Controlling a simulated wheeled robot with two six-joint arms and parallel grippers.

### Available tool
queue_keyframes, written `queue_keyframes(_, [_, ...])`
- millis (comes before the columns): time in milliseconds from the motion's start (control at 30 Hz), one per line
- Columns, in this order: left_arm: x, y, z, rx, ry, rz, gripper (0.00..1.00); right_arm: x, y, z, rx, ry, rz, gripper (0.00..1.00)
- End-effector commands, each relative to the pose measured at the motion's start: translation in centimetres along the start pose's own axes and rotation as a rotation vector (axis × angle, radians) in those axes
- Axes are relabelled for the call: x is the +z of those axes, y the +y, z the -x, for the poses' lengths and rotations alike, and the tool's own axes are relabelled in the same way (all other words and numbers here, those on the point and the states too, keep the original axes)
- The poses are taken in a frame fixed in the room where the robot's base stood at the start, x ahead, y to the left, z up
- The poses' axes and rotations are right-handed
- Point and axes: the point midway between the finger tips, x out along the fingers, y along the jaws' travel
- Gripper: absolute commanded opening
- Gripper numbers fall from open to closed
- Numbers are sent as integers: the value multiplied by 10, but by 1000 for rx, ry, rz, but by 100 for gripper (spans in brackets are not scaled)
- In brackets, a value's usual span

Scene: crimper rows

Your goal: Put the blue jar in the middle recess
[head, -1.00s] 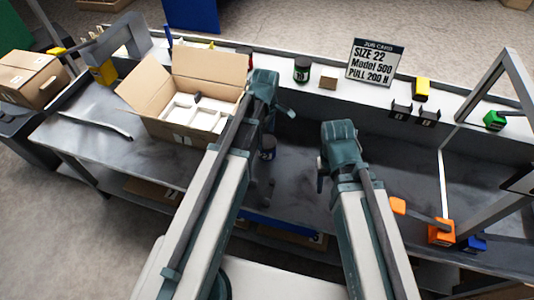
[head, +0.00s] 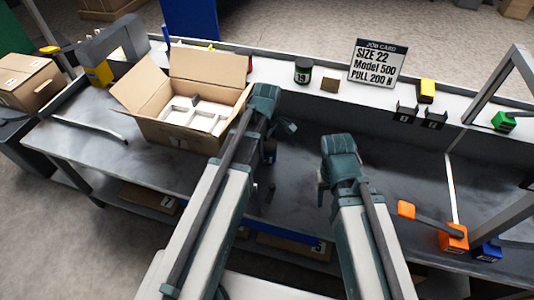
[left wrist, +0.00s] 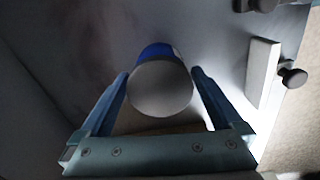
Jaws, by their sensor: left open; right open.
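The blue jar (head: 271,154) stands on the grey bench, partly hidden behind my left arm in the head view. In the left wrist view the blue jar (left wrist: 160,88) shows its round grey lid and a strip of blue side. My left gripper (left wrist: 160,92) is open, with a finger on each side of the jar and visible gaps. In the head view my left gripper (head: 274,128) is just above the jar. The cardboard box (head: 178,133) holds a white insert (head: 198,118) with recesses; the middle one is hard to make out. My right gripper (head: 325,178) is open and empty.
A dark jar (head: 303,73), a small brown block (head: 329,85) and a job card (head: 377,63) stand on the back ledge. The bench left of the box is mostly clear, with a curved strip (head: 90,128).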

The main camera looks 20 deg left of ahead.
Motion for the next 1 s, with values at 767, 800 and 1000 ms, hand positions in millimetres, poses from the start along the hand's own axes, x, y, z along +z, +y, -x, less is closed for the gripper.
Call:
queue_keyframes(767, [0,0,1,0,0,0,0,0,0,1,0,0,0,54])
queue_keyframes(800, [0,0,0,0,0,0,0,0,0,0,0,0,0,54])
queue_keyframes(1000, [0,0,3,0,0,0,0,0,0,3,0,0,0,54])
